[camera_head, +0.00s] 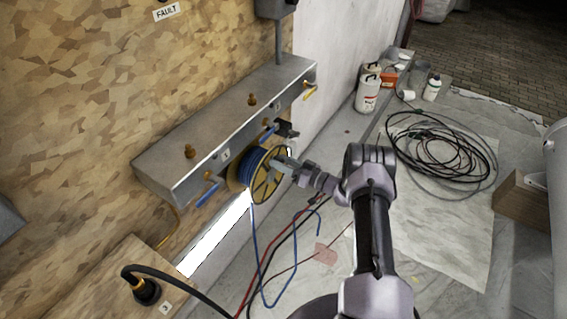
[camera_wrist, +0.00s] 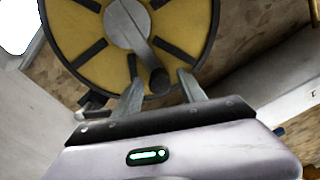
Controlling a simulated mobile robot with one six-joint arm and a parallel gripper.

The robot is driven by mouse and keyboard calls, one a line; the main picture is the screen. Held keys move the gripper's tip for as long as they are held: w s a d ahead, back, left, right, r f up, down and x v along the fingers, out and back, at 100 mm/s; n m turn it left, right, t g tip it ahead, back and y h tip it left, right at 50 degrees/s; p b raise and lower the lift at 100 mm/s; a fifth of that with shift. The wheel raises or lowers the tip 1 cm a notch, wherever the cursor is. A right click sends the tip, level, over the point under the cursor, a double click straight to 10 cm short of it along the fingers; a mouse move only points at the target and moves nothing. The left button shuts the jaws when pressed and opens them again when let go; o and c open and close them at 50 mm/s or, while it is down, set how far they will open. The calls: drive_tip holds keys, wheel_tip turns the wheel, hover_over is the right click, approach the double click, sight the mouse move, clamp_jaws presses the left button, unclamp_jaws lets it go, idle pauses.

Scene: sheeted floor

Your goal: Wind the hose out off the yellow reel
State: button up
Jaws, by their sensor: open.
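The yellow reel (camera_head: 264,188) is mounted at the front of a grey metal box, with blue hose (camera_head: 250,163) wound on it. A length of blue hose hangs from the reel to the floor. In the wrist view the yellow reel face (camera_wrist: 75,45) has dark spokes, a grey hub and a grey crank arm ending in a dark knob (camera_wrist: 159,81). My gripper (camera_head: 282,166) is at the front of the reel. In the wrist view my gripper (camera_wrist: 161,85) is open, with the knob between its two fingers; I cannot tell whether they touch it.
The grey metal box (camera_head: 225,115) has several blue and yellow valve levers. Red, black and blue lines (camera_head: 275,255) lie on the floor below. A coiled black cable (camera_head: 440,150) lies on sheeting at right. White canisters (camera_head: 368,92) stand at the back by the wall.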

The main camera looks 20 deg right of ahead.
drive_tip(key=p+v, duration=1.1)
drive_tip(key=v, duration=0.6)
drive_tip(key=shift+s+d+p, duration=0.15)
drive_tip(key=shift+p, duration=0.25)
